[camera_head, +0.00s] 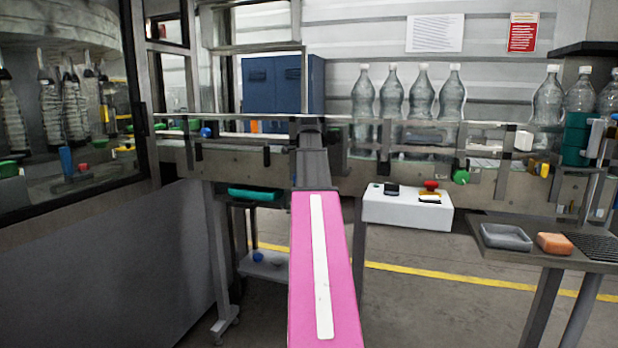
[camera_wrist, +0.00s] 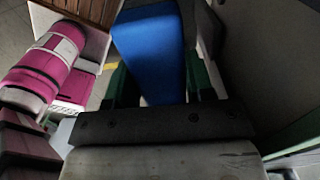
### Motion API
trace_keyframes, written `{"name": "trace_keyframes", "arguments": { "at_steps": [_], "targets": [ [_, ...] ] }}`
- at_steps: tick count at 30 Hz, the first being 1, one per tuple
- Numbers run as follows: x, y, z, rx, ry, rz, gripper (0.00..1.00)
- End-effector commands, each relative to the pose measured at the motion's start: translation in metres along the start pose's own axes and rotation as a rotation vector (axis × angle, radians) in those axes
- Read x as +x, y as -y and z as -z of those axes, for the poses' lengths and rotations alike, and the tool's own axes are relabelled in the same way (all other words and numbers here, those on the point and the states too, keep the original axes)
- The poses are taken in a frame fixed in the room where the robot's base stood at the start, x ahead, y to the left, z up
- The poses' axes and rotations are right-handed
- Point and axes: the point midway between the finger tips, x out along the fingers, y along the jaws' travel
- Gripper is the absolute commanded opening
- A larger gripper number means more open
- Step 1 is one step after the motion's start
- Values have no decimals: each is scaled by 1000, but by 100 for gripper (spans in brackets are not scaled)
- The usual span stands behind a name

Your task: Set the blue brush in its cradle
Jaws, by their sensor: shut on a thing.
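In the wrist view the blue brush (camera_wrist: 150,50) is a large, smooth blue shape between the jaws of my gripper (camera_wrist: 155,85). My gripper is shut on it, and dark green finger parts show on both sides. The bristles and the far end of the brush cannot be made out. In the head view my pink arm reaches forward from the bottom toward the conveyor, and neither the gripper nor the held brush can be made out there. I cannot identify the cradle for certain in either view.
In the head view a side table (camera_head: 480,222) at right bears a grey tray (camera_head: 506,237) and an orange block (camera_head: 554,243). Clear bottles (camera_head: 422,95) stand along the conveyor (camera_head: 400,165). A white control box (camera_head: 408,208) sits below it. A teal tray (camera_head: 254,194) is under the conveyor, left of my arm.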

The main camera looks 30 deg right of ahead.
Motion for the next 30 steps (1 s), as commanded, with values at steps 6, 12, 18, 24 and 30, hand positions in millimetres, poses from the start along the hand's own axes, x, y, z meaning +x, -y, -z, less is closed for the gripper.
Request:
{"name": "trace_keyframes", "arguments": {
  "at_steps": [6,12,18,24,30],
  "targets": [
    [1,0,0,0,0,0,17],
    [7,0,0,0,0,0,17],
    [20,0,0,0,0,0,17],
    [34,0,0,0,0,-1,17],
    [40,0,0,0,0,0,17]
  ]
}}
